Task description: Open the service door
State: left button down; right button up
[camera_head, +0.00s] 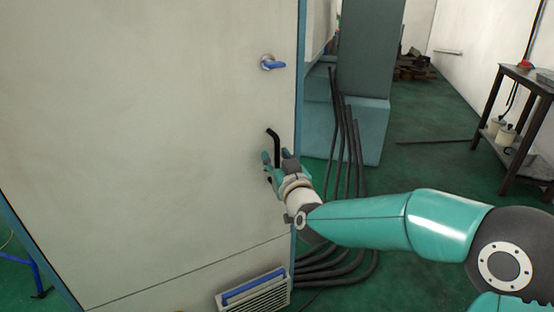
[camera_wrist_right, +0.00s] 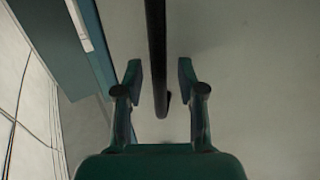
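The service door (camera_head: 160,130) is a large pale panel with a blue frame at its edges, filling the left of the head view. A black bar handle (camera_head: 276,143) sits near its right edge, with a bent end at the top. My right gripper (camera_head: 276,160) is at the lower part of this handle. In the right wrist view the black handle (camera_wrist_right: 156,50) runs between the two fingers of the right gripper (camera_wrist_right: 160,78), with a visible gap on each side. The fingers are open. My left gripper is not in view.
A blue latch knob (camera_head: 272,63) sits on the door above the handle. A vent grille (camera_head: 254,290) is low on the door. Dark hoses (camera_head: 350,150) and a grey-teal cabinet (camera_head: 368,45) stand just right of the door. A dark metal table (camera_head: 520,90) is at far right; green floor lies between.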

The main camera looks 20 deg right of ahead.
grip_shut()
dwell(0.5)
